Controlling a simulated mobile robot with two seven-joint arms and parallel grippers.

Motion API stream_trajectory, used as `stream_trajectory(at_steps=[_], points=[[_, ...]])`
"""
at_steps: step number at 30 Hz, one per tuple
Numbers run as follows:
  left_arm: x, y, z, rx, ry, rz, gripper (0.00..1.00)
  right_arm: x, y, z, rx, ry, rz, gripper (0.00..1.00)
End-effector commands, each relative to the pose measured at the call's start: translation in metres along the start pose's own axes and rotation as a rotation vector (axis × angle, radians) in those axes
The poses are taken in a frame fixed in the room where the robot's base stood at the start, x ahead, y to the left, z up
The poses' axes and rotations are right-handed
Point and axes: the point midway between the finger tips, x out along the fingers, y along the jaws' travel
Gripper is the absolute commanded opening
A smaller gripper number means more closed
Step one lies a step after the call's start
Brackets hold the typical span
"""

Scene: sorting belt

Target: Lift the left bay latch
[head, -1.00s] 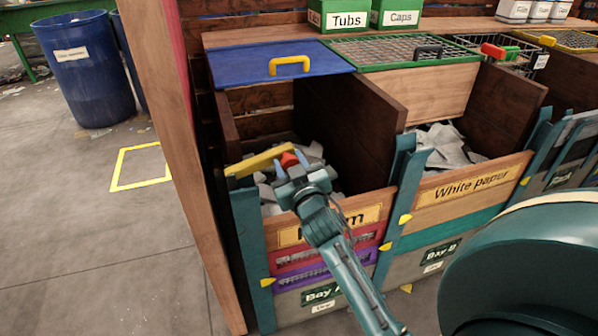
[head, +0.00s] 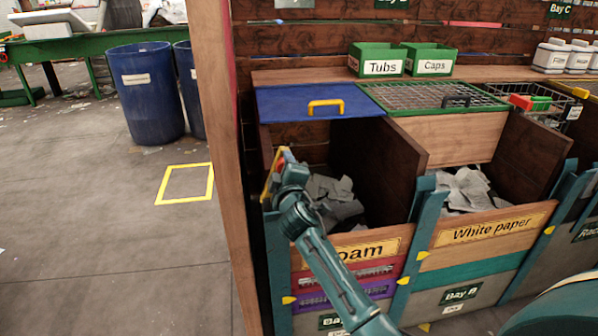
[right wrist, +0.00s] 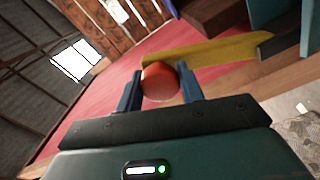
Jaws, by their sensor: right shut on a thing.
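The left bay latch is a yellow bar (head: 271,178) with a red knob (head: 282,160), at the left post of the foam bay. The bar stands steeply tilted there, its lower end by the post top. My right gripper (head: 287,165) is shut on the red knob. In the right wrist view the knob (right wrist: 160,82) sits between my two fingers, and the yellow bar (right wrist: 225,50) runs off to the right behind it. My left gripper is not in view.
The foam bay holds grey scraps (head: 340,200) behind its labelled front board (head: 365,245). A blue lid (head: 315,101) with a yellow handle lies above. A wooden side panel (head: 220,170) stands close on the left. The white paper bay (head: 490,230) is to the right.

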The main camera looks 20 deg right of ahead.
Motion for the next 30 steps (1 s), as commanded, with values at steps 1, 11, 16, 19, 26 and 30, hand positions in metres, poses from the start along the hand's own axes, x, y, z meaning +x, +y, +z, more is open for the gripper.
stream_trajectory(at_steps=[1,11,16,19,26,30], points=[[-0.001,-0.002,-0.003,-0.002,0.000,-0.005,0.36,0.001,0.004,-0.009,-0.044,0.004,0.004,0.00],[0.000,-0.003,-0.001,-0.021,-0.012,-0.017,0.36,0.001,-0.004,-0.045,-0.323,0.002,0.005,0.00],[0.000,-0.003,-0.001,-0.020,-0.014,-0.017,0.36,0.001,-0.009,-0.057,-0.425,0.002,0.006,0.00],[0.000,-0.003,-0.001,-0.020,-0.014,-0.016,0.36,0.001,-0.012,-0.062,-0.470,0.001,0.006,0.00],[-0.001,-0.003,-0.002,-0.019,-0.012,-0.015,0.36,0.001,-0.015,-0.069,-0.527,0.001,0.007,0.00],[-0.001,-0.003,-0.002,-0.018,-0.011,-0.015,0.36,0.001,-0.016,-0.070,-0.538,0.001,0.007,0.00]])
